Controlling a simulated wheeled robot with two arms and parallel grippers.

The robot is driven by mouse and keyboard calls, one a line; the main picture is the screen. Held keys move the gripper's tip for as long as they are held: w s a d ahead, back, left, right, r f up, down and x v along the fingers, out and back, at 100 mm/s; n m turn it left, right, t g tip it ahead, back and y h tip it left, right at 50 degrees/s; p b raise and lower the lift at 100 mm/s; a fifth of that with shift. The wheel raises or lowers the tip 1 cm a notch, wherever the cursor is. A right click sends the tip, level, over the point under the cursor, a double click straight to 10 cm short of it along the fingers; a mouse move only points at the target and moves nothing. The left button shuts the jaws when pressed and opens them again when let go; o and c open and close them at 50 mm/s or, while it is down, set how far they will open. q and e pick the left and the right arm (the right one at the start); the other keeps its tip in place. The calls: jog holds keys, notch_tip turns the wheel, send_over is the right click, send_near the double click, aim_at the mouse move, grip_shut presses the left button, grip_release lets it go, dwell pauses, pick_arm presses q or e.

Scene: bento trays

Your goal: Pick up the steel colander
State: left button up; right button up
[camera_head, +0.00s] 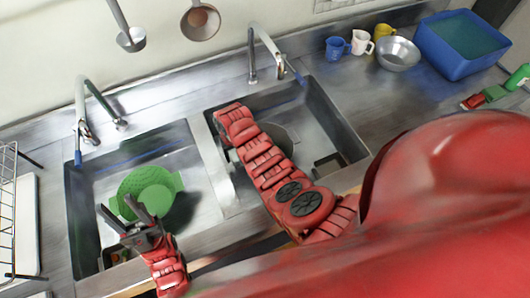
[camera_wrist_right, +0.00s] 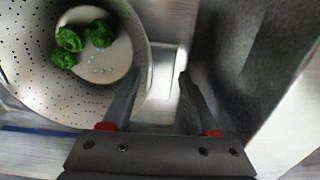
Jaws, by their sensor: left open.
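The steel colander (camera_wrist_right: 40,85) fills the upper left of the right wrist view, with several green broccoli pieces (camera_wrist_right: 85,40) inside it. In the head view a grey round part of it (camera_head: 281,137) shows in the right basin, mostly behind my right arm. My right gripper (camera_wrist_right: 159,76) is open, its left finger beside or over the colander's right edge; I cannot tell whether they touch. A small bright metal part shows between the fingers. The right fingertips are hidden in the head view. My left gripper (camera_head: 117,204) is open and empty near the green colander (camera_head: 150,194).
The double sink has a left basin and a right basin (camera_head: 330,122), with two faucets (camera_head: 265,45) behind. A blue tub (camera_head: 462,62), steel bowl (camera_head: 397,52) and mugs (camera_head: 361,42) stand at the back right. A wire rack (camera_head: 10,210) stands at the left.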

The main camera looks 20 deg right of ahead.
grip_shut()
jog(key=shift+r, duration=0.1)
dwell(0.4)
jog(key=shift+w+r+b, duration=0.1)
jog(key=shift+r+b, duration=0.25)
jog(key=shift+r, duration=0.35)
notch_tip(320, 180, up, 8)
jog(key=b, duration=0.1)
jog(key=shift+r+b, duration=0.25)
jog(key=shift+b, duration=0.15)
